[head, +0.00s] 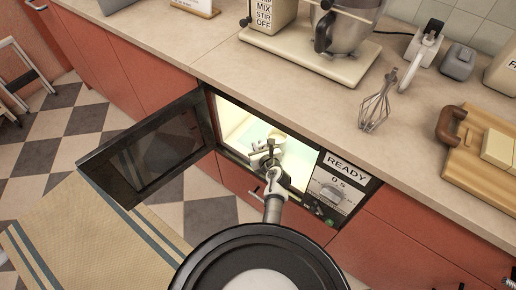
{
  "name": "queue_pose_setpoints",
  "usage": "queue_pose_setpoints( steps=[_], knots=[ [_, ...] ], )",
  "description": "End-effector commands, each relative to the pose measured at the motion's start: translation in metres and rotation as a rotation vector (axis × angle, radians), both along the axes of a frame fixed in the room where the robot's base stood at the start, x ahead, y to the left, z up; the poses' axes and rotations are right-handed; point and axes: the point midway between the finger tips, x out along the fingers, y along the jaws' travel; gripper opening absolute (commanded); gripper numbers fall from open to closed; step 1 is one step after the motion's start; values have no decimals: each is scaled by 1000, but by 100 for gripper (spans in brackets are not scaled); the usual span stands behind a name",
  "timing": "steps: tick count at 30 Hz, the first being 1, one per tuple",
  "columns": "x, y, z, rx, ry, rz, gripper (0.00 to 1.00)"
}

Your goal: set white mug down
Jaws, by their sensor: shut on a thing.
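My gripper (267,155) is inside the lit cavity of a microwave (345,190) built in under the counter. It is shut on the white mug (277,139), a small pale shape just beyond the jaws. The gripper and wrist hide much of the mug. I cannot tell whether the mug's base touches the cavity floor. The microwave door (150,155) stands open, swung out to the left. The panel beside the cavity reads "READY" and "0 S".
The counter (215,50) above holds a stand mixer (335,30), a whisk (377,108) and a wooden board (480,160). The open door stands left of my arm. A striped mat (85,235) lies at the lower left, beside checkered floor.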

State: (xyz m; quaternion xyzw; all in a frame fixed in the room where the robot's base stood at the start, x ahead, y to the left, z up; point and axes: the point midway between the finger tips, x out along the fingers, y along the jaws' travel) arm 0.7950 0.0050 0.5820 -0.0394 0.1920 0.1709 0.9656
Motion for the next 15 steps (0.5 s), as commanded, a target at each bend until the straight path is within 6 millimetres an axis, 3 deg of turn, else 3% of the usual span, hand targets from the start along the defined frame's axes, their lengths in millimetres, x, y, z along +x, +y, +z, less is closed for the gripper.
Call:
queue_pose_setpoints(
  steps=[8,9,13,15],
  knots=[
    [1,0,-1,-1,-2,-1,0],
    [0,0,-2,1,1,1,17],
    [0,0,-2,1,1,1,34],
    [0,0,-2,1,1,1,36]
  ],
)
